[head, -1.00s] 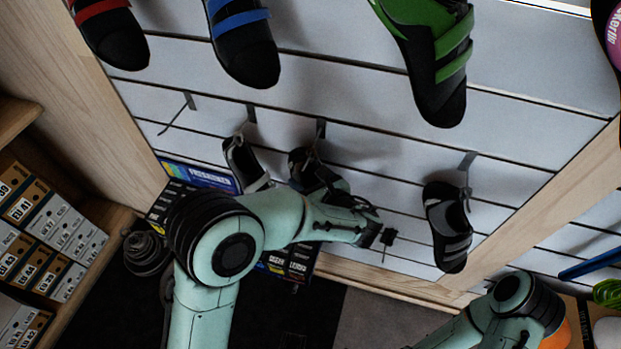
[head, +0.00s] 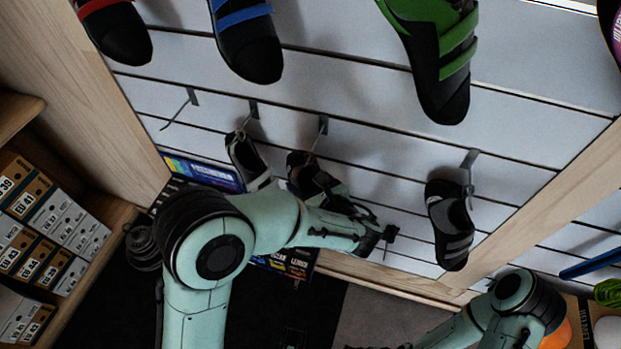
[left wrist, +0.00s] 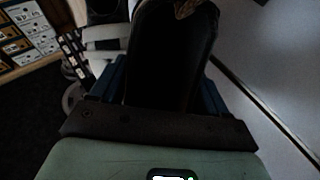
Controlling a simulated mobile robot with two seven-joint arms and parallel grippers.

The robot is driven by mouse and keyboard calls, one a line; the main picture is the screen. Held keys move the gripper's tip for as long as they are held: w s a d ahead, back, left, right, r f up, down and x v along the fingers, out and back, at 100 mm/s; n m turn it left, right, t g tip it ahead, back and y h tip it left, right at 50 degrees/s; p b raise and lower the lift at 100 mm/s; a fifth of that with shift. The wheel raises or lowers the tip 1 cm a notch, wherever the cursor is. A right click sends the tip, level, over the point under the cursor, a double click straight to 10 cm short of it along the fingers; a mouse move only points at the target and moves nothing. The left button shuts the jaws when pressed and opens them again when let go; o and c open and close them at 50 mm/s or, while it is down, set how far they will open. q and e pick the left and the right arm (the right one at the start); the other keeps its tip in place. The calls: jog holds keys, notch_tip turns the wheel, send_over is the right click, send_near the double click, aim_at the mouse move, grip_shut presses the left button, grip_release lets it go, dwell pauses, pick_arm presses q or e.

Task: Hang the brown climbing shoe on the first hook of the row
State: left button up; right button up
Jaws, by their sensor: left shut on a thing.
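The brown climbing shoe (head: 303,167) is by the third hook (head: 322,128) from the left, partly hidden by my left arm. My left gripper (head: 325,190) is shut on it, and its fingers are mostly hidden in the head view. In the left wrist view the shoe (left wrist: 172,55) is a dark shape between the fingers, with a brown patch at the top. I cannot tell whether its loop touches the hook. The first hook (head: 188,102), at the far left of the row, is empty. My right arm shows at the lower right, but its gripper is out of view.
A grey-and-black shoe (head: 247,160) hangs on the second hook, close left of the brown one. Another dark shoe (head: 449,225) hangs at the right. Larger shoes with red, blue and green (head: 440,60) straps hang above. Shoe boxes (head: 45,225) fill the left shelf.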

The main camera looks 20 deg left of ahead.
pick_arm(q)
jog(key=shift+s, duration=0.5)
jog(key=shift+s+a, duration=0.1)
jog(key=shift+s, duration=1.55)
jog(key=shift+s, duration=0.1)
jog(key=s+r, duration=0.1)
jog(key=s, duration=0.8)
jog(key=shift+a, duration=0.15)
